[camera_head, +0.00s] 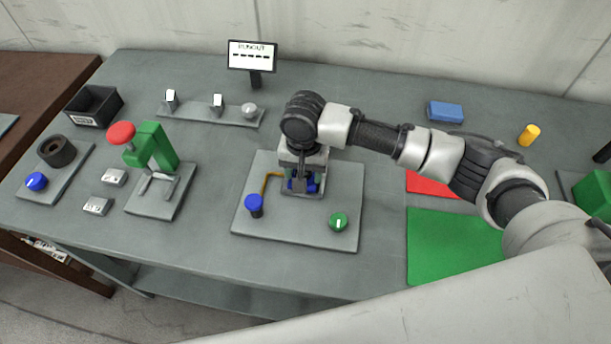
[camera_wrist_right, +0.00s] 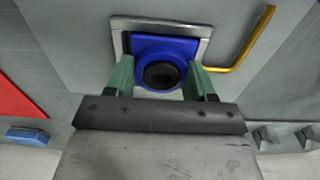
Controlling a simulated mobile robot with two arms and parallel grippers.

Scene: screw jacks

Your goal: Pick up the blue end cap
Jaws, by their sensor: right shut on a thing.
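The blue end cap (camera_wrist_right: 161,63) sits within a square metal frame (camera_wrist_right: 117,40) in the right wrist view. It has a round body with a dark round opening. My right gripper (camera_wrist_right: 160,88) has its two green fingers closed on either side of it. In the head view the same gripper (camera_head: 301,186) points down over the grey plate (camera_head: 260,232), and only bits of blue (camera_head: 312,188) show beneath it. I cannot tell whether the cap is clear of the frame. My left gripper is not in view.
A bent yellow rod (camera_head: 268,180), a blue knob (camera_head: 254,204) and a green knob (camera_head: 338,221) stand close by on the plate. A green press with a red knob (camera_head: 150,150) is to the left. A green mat (camera_head: 450,245) lies to the right.

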